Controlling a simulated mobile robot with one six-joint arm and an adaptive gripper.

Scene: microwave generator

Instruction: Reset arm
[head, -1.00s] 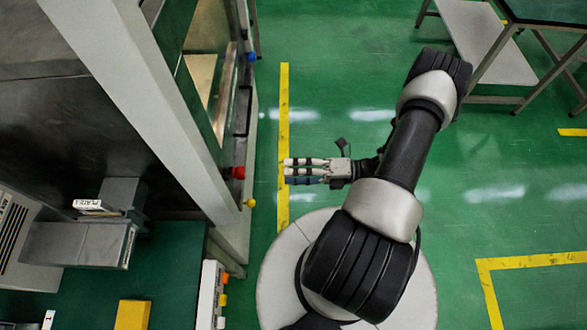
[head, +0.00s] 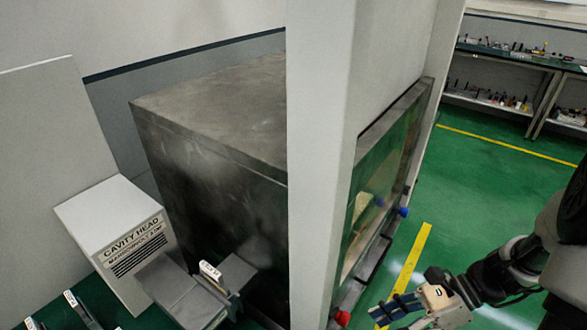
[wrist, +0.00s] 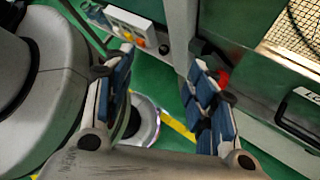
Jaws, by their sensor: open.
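My gripper (head: 388,310) shows at the lower right of the head view, beside the front of a tall grey cabinet (head: 318,170). Its blue-padded fingers point left toward the cabinet, over the green floor. In the wrist view the fingers of my gripper (wrist: 163,85) stand wide apart with nothing between them. My arm (head: 525,262) comes in from the right edge of the head view, where its upper part is cut off.
The cabinet front carries a red knob (head: 342,318) and a blue knob (head: 403,212). A box labelled CAVITY HEAD (head: 115,225) stands left. A button panel (wrist: 128,28) shows in the wrist view. Shelved workbenches (head: 515,55) stand far right, beyond open floor.

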